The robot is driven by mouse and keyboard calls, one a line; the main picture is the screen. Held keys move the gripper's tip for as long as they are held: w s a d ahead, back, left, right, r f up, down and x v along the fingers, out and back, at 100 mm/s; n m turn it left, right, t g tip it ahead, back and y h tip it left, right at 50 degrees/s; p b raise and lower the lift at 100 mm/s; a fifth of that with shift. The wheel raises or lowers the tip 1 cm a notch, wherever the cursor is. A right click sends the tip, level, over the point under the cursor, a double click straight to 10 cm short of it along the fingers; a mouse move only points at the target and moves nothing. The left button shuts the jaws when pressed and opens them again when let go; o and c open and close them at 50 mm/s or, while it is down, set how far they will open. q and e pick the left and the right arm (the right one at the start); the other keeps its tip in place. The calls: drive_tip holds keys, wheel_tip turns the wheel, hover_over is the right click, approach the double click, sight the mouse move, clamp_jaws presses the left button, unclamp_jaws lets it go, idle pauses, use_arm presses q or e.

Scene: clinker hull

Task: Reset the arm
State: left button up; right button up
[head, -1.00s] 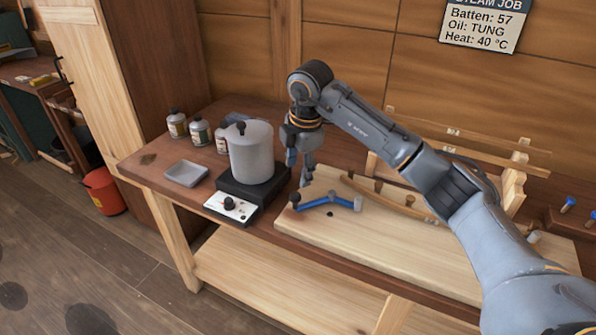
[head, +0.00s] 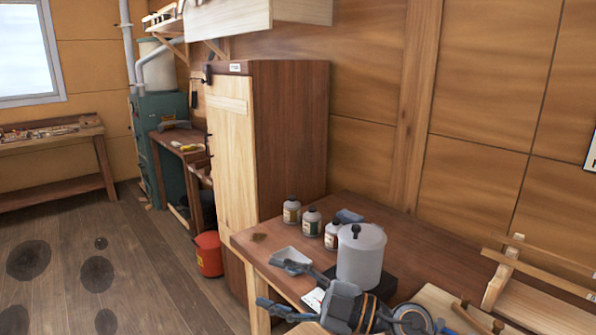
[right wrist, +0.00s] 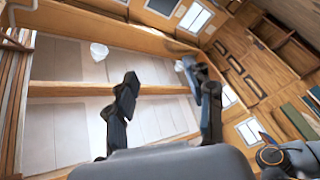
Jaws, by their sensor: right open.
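My right gripper (head: 268,283) is low in the head view, in front of the workbench (head: 385,205). It points left, with its two dark fingers spread and nothing between them. In the right wrist view the spread fingers (right wrist: 165,95) have an empty gap, with pale panels and wooden beams far behind. The arm behind the gripper runs along the bottom edge and hides part of the bench front. My left gripper is not in view.
A grey lidded pot (head: 361,258) stands on a dark heater base, close behind the gripper. A tall cabinet (head: 290,140) and a red bucket (head: 208,253) stand left.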

drive_tip(key=w+d+f+m+t+h, duration=0.2)
drive_tip(key=w+d+m+t+h, duration=0.1)
drive_tip(key=d+m+t+h, duration=1.3)
drive_tip(key=s+d+f+m+g+h, duration=0.2)
drive_tip(key=s+d+f+m+g, duration=0.15)
drive_tip(key=f, duration=0.35)
drive_tip(key=s+d+f+m+g+h, duration=0.1)
drive_tip(key=s+d+f+m+g, duration=0.25)
drive_tip(key=f, duration=0.45)
drive_tip(key=s+f+g, duration=0.6)
drive_tip(key=s+f, duration=0.1)
drive_tip(key=s, duration=0.4)
drive_tip(key=s+f+g, duration=0.5)
drive_tip(key=s+f, duration=0.2)
drive_tip(key=s, duration=0.4)
wheel_tip(320, 180, down, 27)
drive_tip(key=s+n+g, duration=0.1)
drive_tip(key=s+g, duration=0.1)
drive_tip(key=s+d+f, duration=0.2)
drive_tip(key=s+f, duration=0.5)
drive_tip(key=s, duration=0.1)
drive_tip(key=s+d+f+g, duration=0.1)
drive_tip(key=s+f, duration=0.7)
drive_tip(key=shift+s+d+f+y, duration=0.15)
drive_tip(key=shift+s+d+y, duration=0.15)
drive_tip(key=shift+s+d, duration=0.1)
drive_tip(key=shift+c, duration=0.2)
